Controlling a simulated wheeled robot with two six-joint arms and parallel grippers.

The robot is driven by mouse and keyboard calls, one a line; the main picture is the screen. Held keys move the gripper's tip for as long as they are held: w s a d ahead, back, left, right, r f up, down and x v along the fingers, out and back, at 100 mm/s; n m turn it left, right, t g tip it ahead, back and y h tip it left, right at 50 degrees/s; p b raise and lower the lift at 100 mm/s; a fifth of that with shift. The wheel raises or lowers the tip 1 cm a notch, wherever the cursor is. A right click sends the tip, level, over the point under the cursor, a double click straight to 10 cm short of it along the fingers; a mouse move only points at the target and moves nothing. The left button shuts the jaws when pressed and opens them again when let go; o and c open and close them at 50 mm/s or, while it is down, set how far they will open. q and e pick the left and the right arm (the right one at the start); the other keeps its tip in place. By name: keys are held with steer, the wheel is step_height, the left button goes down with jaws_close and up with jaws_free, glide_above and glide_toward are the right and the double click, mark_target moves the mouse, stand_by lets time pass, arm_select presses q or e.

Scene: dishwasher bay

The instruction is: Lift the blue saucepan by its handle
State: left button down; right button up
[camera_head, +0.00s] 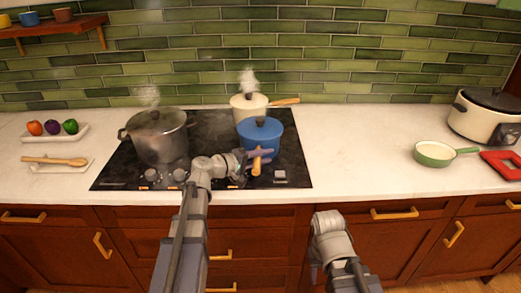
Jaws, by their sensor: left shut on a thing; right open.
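The exact contact of the fingers on the handle is small and partly hidden. The pan looks upright, and I cannot tell whether its base is clear of the cooktop. My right gripper (328,222) is open and empty, low in front of the cabinets; its fingers are hard to make out.
A steaming grey pot (158,137) stands at the cooktop's left. A cream saucepan (247,105) steams close behind the blue one. A green pan (434,153), a slow cooker (485,117) and a red trivet (503,164) are at the right. The counter (355,150) between is clear.

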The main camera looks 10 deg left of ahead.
arm_select(q)
steer(key=shift+r, duration=0.1)
step_height(320, 180, up, 10)
steer(key=p, duration=1)
step_height(320, 180, up, 3)
steer(key=p, duration=0.3)
stand_by(1.1)
